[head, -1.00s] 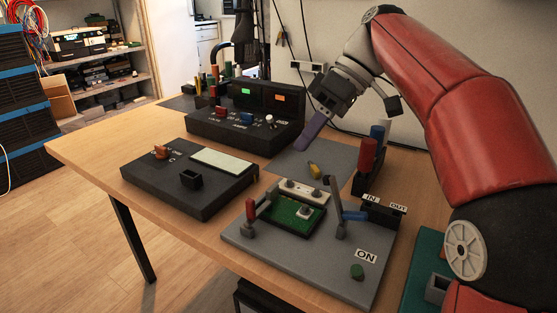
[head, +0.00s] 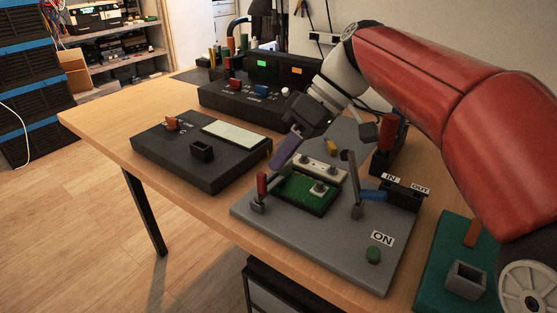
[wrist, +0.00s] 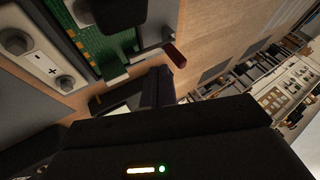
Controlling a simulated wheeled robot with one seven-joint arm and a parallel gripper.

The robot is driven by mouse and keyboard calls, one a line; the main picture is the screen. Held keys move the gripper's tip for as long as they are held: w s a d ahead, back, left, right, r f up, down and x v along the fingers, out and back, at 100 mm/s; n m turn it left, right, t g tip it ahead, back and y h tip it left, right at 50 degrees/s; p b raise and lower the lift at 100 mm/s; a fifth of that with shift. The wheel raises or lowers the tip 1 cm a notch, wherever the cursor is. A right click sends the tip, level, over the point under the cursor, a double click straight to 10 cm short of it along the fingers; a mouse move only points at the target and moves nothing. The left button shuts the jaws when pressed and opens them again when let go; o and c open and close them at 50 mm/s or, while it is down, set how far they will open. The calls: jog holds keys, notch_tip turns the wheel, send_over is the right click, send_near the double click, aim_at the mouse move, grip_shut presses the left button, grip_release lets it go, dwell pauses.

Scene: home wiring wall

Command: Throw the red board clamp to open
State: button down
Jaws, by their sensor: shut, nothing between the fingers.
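The red-handled board clamp (head: 262,186) stands at the left side of the grey fixture plate (head: 330,236), its handle pointing up. A green circuit board (head: 300,190) sits beside it in a dark frame. My gripper (head: 275,165) is shut and empty, pointing down just above and behind the red handle. In the wrist view the red handle (wrist: 175,56) shows just beyond the tips of my shut fingers (wrist: 158,78). I cannot tell whether they touch.
A blue-handled clamp (head: 373,195) with a tall grey arm stands right of the board. A green button (head: 373,255) is at the plate's front. A black box (head: 202,165) lies to the left, and a console (head: 250,105) stands behind.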

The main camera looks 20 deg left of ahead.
jog(key=shift+s+a, duration=0.2)
jog(key=shift+s, duration=0.45)
jog(key=shift+s+a+r+t+b, duration=0.15)
jog(key=shift+s+r+t+b, duration=0.25)
jog(key=shift+t, duration=0.3)
jog(key=shift+s+a+n+t+h, duration=0.1)
jog(key=shift+s+n+t+h, duration=0.2)
jog(key=shift+t+h, duration=0.1)
jog(key=s+t+b, duration=0.2)
jog(key=t, duration=0.1)
jog(key=shift+a+r+n+h, duration=0.2)
jog(key=shift+a+n+h, duration=0.1)
jog(key=shift+n+h, duration=0.1)
jog(key=shift+s+a+t+h+b, duration=0.2)
jog(key=shift+s+t+h+b, duration=0.2)
jog(key=shift+s+t+b, duration=0.65)
jog(key=t, duration=0.1)
jog(key=s+t+b, duration=0.1)
jog(key=s+a+f+n+t, duration=0.1)
jog(key=t, duration=0.1)
jog(key=shift+s+h, duration=0.2)
jog(key=shift+h, duration=0.2)
jog(key=shift+s, duration=0.1)
